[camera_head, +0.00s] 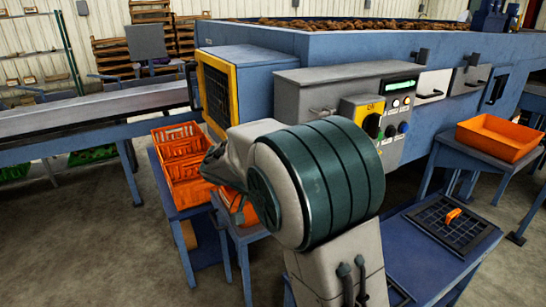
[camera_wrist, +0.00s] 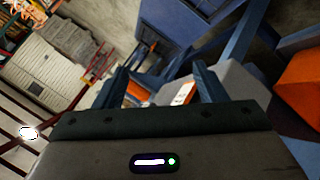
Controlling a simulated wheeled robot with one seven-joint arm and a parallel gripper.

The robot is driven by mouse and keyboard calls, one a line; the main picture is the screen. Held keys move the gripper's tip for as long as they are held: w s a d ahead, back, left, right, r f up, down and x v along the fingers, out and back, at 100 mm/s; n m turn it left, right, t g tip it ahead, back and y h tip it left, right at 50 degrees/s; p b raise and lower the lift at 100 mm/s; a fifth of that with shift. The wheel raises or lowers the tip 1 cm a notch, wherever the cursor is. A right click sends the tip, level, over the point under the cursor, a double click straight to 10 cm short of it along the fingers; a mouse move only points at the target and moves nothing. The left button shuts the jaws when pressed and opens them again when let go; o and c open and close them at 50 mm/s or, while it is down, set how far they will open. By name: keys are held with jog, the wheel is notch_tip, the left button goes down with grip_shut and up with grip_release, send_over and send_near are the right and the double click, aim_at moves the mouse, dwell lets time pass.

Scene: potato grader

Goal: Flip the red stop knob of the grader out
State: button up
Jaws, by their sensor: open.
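The blue grader (camera_head: 440,60) fills the back right of the head view. Its grey control box (camera_head: 300,98) carries a yellow plate (camera_head: 350,106) with a dark round knob (camera_head: 372,125). My arm stands close in front and covers the lower part of this area. I cannot make out a clearly red stop knob or its position. In the wrist view my gripper (camera_wrist: 160,85) is open, its two blue fingers apart with nothing gripped. Orange and pale surfaces show beyond and between the fingers. The knob is not recognizable in the wrist view.
Orange crates (camera_head: 178,140) stand on a blue table left of my arm. An orange tray (camera_head: 497,137) sits on a stand at right. A low blue table with a black grid (camera_head: 440,222) is at lower right. A conveyor (camera_head: 90,108) runs left. Open floor lies at lower left.

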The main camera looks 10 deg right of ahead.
jog(key=w+a+r+m+t+h+p, duration=0.25)
jog(key=w+a+m+t+h, duration=0.35)
jog(key=w+a, duration=0.65)
jog(key=shift+n+g+h, duration=0.4)
jog(key=shift+n+h, duration=0.1)
jog(key=shift+h, duration=0.1)
jog(key=shift+s+p+x, duration=0.15)
jog(key=shift+p+x, duration=0.75)
jog(key=shift+x, duration=2.3)
jog(key=shift+s+p+x, duration=0.1)
jog(key=shift+p+x, duration=0.75)
jog(key=shift+x, duration=2.3)
jog(key=shift+d, duration=0.1)
jog(key=shift+c, duration=0.4)
